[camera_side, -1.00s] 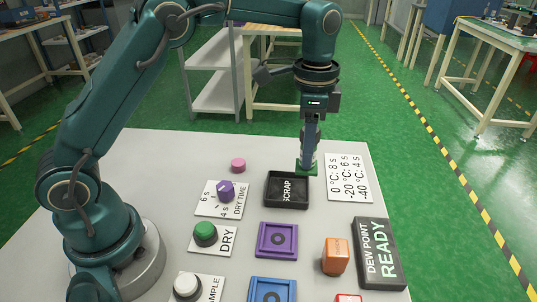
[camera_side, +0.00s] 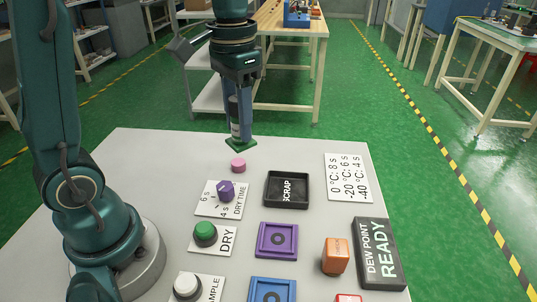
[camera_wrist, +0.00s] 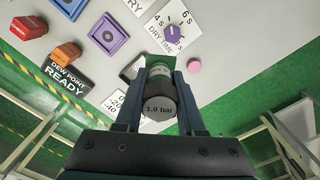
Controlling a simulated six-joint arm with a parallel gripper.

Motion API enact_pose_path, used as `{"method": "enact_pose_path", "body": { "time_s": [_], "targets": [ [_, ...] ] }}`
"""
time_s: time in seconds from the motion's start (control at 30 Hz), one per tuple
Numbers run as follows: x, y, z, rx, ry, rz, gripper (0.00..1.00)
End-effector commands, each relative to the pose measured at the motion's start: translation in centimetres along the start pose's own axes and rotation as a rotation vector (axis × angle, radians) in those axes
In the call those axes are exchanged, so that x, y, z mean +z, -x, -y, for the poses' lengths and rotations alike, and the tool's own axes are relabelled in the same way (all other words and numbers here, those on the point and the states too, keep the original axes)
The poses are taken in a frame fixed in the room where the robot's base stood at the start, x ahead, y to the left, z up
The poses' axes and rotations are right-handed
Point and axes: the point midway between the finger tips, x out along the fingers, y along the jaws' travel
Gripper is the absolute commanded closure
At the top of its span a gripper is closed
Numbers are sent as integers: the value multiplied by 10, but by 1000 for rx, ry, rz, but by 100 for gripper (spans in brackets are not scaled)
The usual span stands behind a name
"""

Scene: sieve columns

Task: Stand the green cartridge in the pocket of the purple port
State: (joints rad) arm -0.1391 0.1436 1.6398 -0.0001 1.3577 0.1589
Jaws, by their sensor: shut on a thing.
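My gripper (camera_side: 238,122) is shut on the green cartridge (camera_side: 237,137) and holds it upright above the far part of the table, behind the pink disc. The cartridge has a green square foot and a grey body. In the wrist view my gripper (camera_wrist: 162,82) has the cartridge (camera_wrist: 158,108) between its fingers, with a dark end marked "1.0 bar" facing the camera. The purple port (camera_side: 262,241) is a square block with a round mark in its empty pocket. It also shows in the wrist view (camera_wrist: 93,36), apart from the cartridge.
A black scrap tray (camera_side: 271,201) sits behind the purple port. A pink disc (camera_side: 238,165), purple dial (camera_side: 226,190) and green button (camera_side: 205,232) lie left. A blue port (camera_side: 272,283) is in front; an orange block (camera_side: 335,256) and READY display (camera_side: 381,253) are right.

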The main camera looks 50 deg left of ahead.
Motion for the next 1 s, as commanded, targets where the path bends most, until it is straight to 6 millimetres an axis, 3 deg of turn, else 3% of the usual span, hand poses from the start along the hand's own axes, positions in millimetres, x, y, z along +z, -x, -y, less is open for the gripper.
{"method": "enact_pose_path", "body": {
  "time_s": [0.13, 0.67, 0.83, 1.0],
  "targets": [
    [4, 8, 5, 0, 22, 0, 100],
    [3, 9, 5, 0, 59, 0, 100],
    [2, 8, 6, 0, 264, -7, 100],
    [2, 5, 6, 1, 595, -12, 100]
  ]
}}
